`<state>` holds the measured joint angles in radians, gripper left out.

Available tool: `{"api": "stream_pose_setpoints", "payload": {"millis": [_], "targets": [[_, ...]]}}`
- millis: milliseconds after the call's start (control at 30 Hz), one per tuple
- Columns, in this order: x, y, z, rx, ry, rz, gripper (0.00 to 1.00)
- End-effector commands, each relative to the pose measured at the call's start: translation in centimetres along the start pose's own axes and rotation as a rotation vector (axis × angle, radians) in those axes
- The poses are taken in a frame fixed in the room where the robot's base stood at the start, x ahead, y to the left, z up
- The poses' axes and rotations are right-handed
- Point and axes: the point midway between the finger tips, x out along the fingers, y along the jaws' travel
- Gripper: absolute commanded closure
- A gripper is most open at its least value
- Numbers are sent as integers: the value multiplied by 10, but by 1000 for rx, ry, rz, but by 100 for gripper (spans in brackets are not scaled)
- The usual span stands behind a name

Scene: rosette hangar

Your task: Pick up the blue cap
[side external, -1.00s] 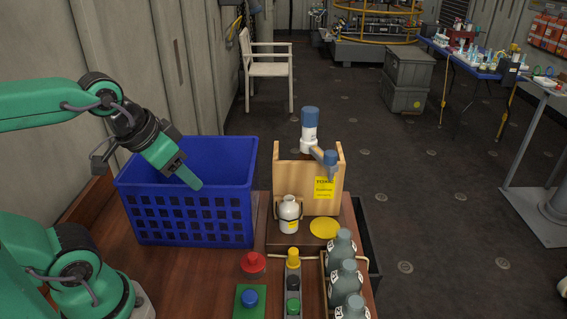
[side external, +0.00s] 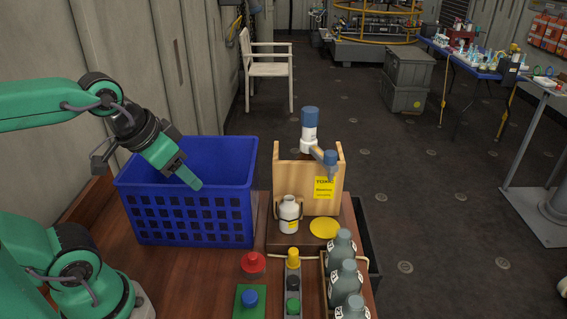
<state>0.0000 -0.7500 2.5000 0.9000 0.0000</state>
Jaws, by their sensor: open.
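A small blue cap (side external: 249,298) sits on a green square base (side external: 240,312) at the front of the wooden table, near the bottom edge of the side view. My gripper (side external: 188,178) is high above the table, in front of and over the blue crate, up and to the left of the blue cap and well apart from it. Its green fingers point down to the right. It is open, with nothing seen between the fingers.
A blue crate (side external: 190,222) stands behind the cap. A red cap (side external: 253,262), a rack with coloured caps (side external: 293,283) and grey bottles (side external: 345,283) are close by. A white bottle (side external: 289,212) stands before a wooden box (side external: 306,185). The table left of the cap is bare.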

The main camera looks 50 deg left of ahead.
Motion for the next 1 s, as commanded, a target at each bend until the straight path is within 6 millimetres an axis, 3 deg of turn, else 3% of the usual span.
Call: {"api": "stream_pose_setpoints", "payload": {"millis": [400, 467, 767, 1000], "targets": [[0, 0, 0, 0, 0, 0, 51], [0, 0, 0, 0, 0, 0, 44], [0, 0, 0, 3, 0, 0, 43], [7, 5, -1, 110, -22, 12, 43]]}}
